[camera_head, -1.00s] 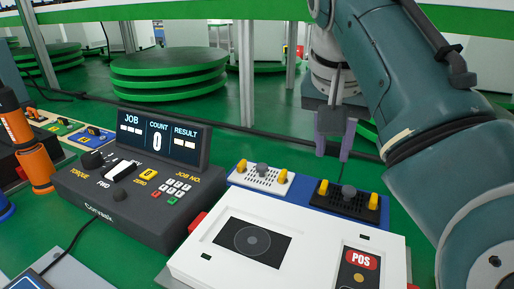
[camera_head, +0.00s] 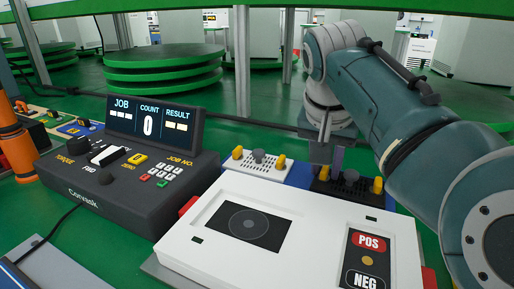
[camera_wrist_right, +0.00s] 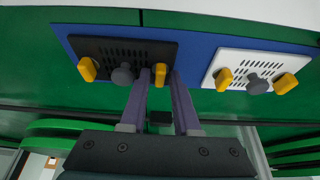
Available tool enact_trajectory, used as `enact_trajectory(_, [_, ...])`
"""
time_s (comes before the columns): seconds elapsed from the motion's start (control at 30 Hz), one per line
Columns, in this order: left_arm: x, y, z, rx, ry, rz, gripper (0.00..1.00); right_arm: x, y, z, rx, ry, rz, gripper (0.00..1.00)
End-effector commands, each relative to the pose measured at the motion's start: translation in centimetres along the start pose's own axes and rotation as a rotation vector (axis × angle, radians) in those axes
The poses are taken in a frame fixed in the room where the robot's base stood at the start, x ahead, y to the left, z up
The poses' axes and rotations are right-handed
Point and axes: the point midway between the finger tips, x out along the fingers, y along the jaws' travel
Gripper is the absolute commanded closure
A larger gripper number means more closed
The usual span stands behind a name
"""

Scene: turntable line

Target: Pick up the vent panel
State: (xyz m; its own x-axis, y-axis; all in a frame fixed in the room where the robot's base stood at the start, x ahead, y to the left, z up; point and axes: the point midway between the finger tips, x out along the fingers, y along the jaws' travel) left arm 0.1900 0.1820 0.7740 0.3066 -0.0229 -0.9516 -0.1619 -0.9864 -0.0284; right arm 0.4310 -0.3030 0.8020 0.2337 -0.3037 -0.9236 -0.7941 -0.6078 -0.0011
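Two slotted vent panels, each with a grey knob between two yellow clips, lie on a blue base. The black vent panel (camera_head: 326,186) is on the right in the head view and on the left in the right wrist view (camera_wrist_right: 106,48). The white vent panel (camera_head: 270,171) is beside it; it also shows in the right wrist view (camera_wrist_right: 236,56). My right gripper (camera_wrist_right: 160,72) is open and empty, its fingertips at the black panel's near edge, with a yellow clip showing between them. I cannot tell whether they touch. My left gripper is not in view.
A white unit (camera_head: 185,238) with POS and NEG labels fills the front. A dark controller (camera_head: 90,185) with a lit display stands left of it, beside an orange and black tool (camera_head: 17,150). Green round platforms (camera_head: 163,72) stand behind on the floor.

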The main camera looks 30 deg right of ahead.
Motion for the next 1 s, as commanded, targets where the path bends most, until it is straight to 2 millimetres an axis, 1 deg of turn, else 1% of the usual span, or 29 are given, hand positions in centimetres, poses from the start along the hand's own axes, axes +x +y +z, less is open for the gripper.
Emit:
enact_trajectory(0.07, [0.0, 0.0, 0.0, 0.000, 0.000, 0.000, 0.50, -0.1, 0.0, 0.0, 0.000, 0.000, 0.000, 0.70])
enact_trajectory(0.33, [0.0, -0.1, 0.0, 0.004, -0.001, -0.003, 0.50, -0.1, 0.0, 0.0, -0.001, -0.001, 0.000, 1.00])
enact_trajectory(0.83, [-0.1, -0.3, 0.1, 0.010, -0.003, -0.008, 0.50, -0.2, 0.0, 0.0, -0.001, 0.000, 0.000, 1.00])
enact_trajectory(0.93, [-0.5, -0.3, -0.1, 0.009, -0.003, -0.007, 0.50, -1.0, -0.1, -0.4, 0.000, 0.000, -0.001, 1.00])
enact_trajectory(1.0, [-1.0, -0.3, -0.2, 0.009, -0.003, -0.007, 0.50, -2.2, -0.1, -0.9, 0.001, 0.002, -0.003, 1.00])
